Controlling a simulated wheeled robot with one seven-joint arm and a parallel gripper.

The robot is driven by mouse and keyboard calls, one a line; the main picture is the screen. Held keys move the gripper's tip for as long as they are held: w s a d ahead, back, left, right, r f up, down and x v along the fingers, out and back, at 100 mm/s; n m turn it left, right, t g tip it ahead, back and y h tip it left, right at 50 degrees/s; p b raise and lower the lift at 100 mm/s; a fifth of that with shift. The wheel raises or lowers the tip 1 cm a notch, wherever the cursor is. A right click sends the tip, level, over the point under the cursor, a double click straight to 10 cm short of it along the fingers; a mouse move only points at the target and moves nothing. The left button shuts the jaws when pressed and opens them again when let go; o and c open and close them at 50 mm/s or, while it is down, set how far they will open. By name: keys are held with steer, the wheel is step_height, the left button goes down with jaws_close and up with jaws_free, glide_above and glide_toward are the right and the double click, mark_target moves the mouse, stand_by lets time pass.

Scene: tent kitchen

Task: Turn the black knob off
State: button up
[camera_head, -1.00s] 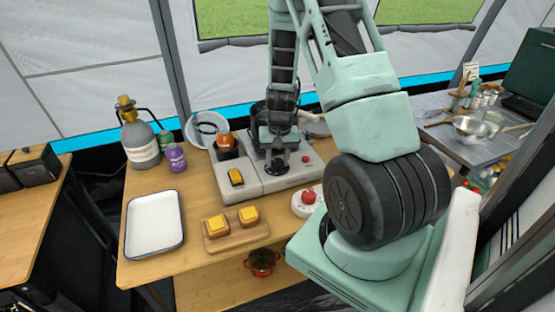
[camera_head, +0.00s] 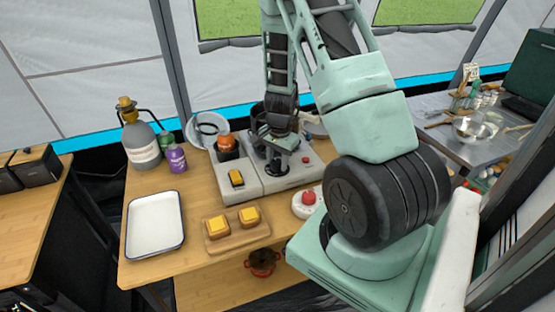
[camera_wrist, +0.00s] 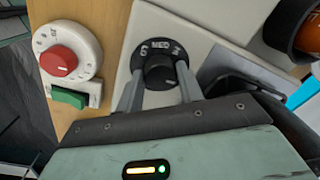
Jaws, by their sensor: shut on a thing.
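The black knob (camera_wrist: 160,73) sits on a dark round dial with white markings on the grey stove (camera_head: 235,193). In the wrist view the marking MED shows at the top of the dial. My gripper (camera_wrist: 158,88) has its two grey fingers on either side of the knob and is shut on it. In the head view my gripper (camera_head: 277,168) is low at the front of the stove, and my arm hides the knob there.
A white timer with a red knob (camera_wrist: 58,60) and a green button lies beside the stove. A board with two cheese-topped pieces (camera_head: 233,236) and a white tray (camera_head: 155,224) stand on the table (camera_head: 195,190). A gas bottle (camera_head: 140,143) stands behind.

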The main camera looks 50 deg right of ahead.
mark_target(280, 164)
stand_by(0.5)
steer(key=o, duration=1)
steer(key=r, duration=0.5)
steer(key=r+p, duration=0.1)
steer(key=r, duration=0.5)
steer(key=s+r, duration=0.1)
steer(key=r, duration=0.5)
steer(key=shift+r, duration=0.2)
